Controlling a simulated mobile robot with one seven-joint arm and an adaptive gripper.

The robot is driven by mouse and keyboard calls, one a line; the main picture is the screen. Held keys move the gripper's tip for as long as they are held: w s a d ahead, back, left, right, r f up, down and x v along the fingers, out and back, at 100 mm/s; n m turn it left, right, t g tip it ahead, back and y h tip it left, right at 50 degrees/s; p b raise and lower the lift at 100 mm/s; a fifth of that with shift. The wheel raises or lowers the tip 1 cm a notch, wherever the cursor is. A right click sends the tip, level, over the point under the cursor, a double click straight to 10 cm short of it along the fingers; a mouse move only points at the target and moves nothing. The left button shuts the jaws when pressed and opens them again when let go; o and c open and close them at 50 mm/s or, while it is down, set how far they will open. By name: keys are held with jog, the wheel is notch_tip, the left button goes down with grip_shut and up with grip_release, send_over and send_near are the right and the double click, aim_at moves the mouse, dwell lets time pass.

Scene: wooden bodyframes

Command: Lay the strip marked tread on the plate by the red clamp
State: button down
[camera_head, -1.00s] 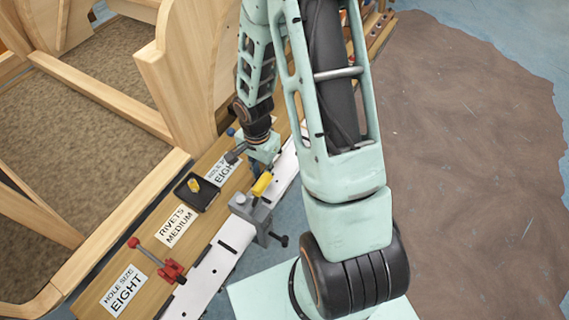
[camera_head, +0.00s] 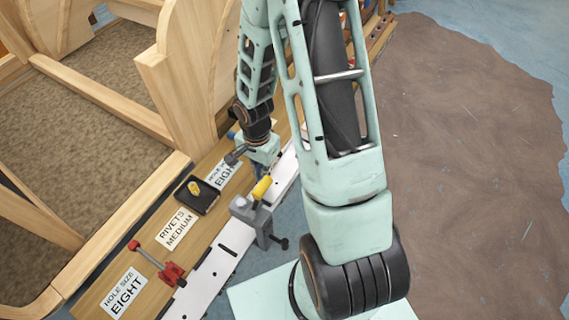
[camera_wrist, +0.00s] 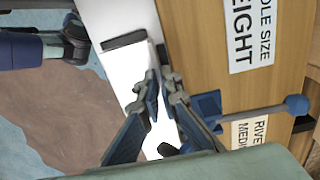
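The red clamp (camera_head: 172,273) stands at the near end of the wooden bench, its lever ending in a red knob. Beside it runs a long white plate (camera_head: 218,259) with dark slots, also in the wrist view (camera_wrist: 128,68). I see no strip reading tread; the labels in view read hole size eight and rivets medium. My gripper (camera_wrist: 159,76) is low over the white plate, farther up the bench from the red clamp. Its fingertips are close together with a narrow gap, and I see nothing held. In the head view my arm partly hides the gripper.
A grey vise (camera_head: 252,213) with a yellow handle stands at the plate between my gripper and the red clamp. A blue clamp (camera_wrist: 210,103) with a blue knob is right of my fingers. A black tray (camera_head: 197,196) holds a yellow piece. Wooden frames stand left.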

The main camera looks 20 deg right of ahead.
aim_at(277, 189)
jog(key=shift+r, duration=0.5)
jog(key=shift+s+d, duration=0.75)
jog(key=shift+s, duration=0.25)
jog(key=shift+s+d, duration=0.75)
jog(key=shift+s, duration=0.25)
jog(key=shift+r+p, duration=2)
jog(key=shift+r, duration=0.5)
